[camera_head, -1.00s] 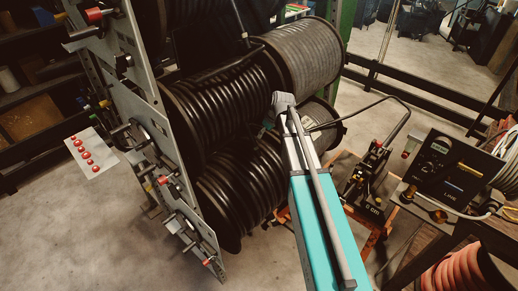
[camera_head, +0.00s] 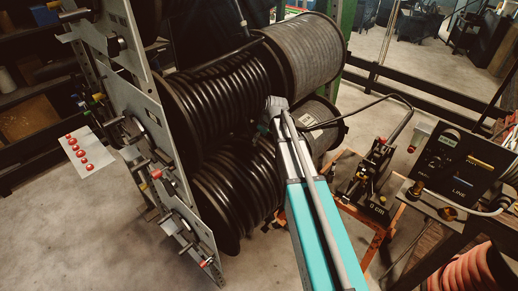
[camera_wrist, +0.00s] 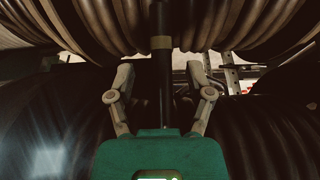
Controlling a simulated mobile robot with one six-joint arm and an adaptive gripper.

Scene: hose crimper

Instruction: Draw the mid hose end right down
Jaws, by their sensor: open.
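In the wrist view a dark hose end (camera_wrist: 164,85) with a tan band (camera_wrist: 161,42) hangs upright between the two fingers of my gripper (camera_wrist: 160,75). The fingers are open, one on each side of the hose, with gaps visible beside it. The hose's lower part is hidden behind the green gripper body. In the head view my arm reaches to the stacked reels of black hose, the upper one (camera_head: 222,90) and the lower one (camera_head: 235,195). My fingers and the hose end are hidden there.
A grey reel (camera_head: 305,58) stands behind at the upper right. A metal side panel (camera_head: 150,125) with knobs flanks the reels on the left. A crimper with a long lever (camera_head: 376,170) and a black control box (camera_head: 460,165) are on the right. Open floor lies at front left.

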